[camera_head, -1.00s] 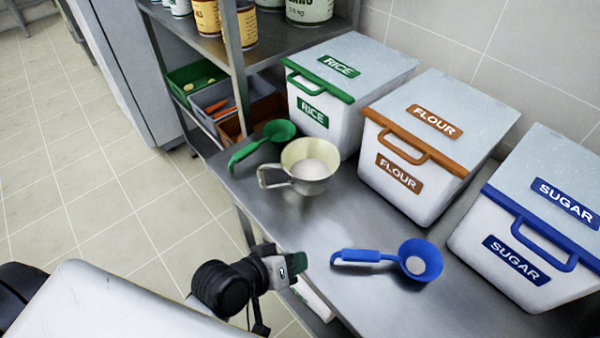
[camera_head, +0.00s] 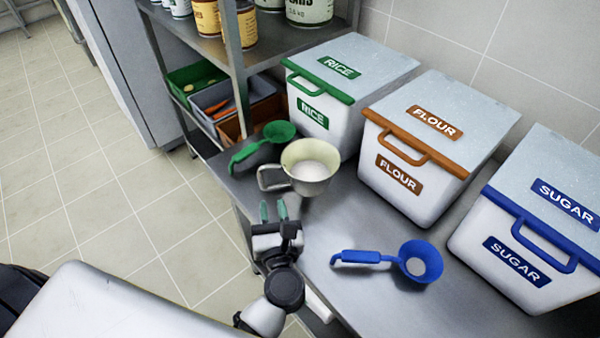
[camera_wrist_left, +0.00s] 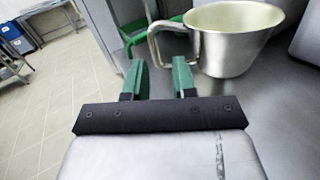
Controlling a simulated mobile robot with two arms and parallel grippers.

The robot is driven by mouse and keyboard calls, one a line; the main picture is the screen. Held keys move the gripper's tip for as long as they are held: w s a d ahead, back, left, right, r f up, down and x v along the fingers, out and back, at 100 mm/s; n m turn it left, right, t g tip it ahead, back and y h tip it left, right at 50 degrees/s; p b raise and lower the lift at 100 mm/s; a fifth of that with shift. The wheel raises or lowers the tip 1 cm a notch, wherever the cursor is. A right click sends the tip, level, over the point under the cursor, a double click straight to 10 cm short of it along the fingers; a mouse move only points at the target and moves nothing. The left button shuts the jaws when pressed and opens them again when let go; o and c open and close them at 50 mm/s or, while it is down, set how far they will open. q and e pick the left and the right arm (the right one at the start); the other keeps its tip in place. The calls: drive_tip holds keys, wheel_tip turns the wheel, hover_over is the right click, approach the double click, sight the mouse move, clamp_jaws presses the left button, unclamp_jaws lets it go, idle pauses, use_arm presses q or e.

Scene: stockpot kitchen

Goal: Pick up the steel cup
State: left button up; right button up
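The steel cup (camera_head: 309,176) stands upright on the steel counter, with its loop handle (camera_head: 271,178) pointing left. Something pale shows inside it. My left gripper (camera_head: 273,211) is just in front of the cup's handle, with its green fingers apart and nothing between them. In the left wrist view the open fingers (camera_wrist_left: 161,80) point toward the handle, and the cup (camera_wrist_left: 233,40) stands at the upper right. The fingers look apart from the cup. My right gripper is not in view.
A green scoop (camera_head: 264,145) lies behind and left of the cup. A blue scoop (camera_head: 397,260) lies to the right. The rice bin (camera_head: 325,120), flour bin (camera_head: 400,185) and sugar bin (camera_head: 500,240) line the back. A shelf post (camera_head: 235,70) stands at the upper left.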

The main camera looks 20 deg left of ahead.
sight(262, 179)
use_arm(q)
drive_tip(key=shift+s+a+f+n+g+y, duration=0.15)
drive_tip(key=shift+a+f+n+g+y, duration=0.1)
drive_tip(key=shift+f+n+g+y, duration=0.35)
drive_tip(key=shift+a+n, duration=0.2)
drive_tip(key=shift+n, duration=0.2)
drive_tip(key=p+x, duration=0.1)
drive_tip(key=x, duration=0.4)
drive_tip(key=shift+w+a+f, duration=0.1)
drive_tip(key=shift+w, duration=0.15)
drive_tip(key=x, duration=0.1)
drive_tip(key=p+x, duration=0.1)
drive_tip(key=x, duration=0.3)
drive_tip(key=shift+w+f, duration=0.15)
drive_tip(key=shift+f, duration=0.15)
clamp_jaws()
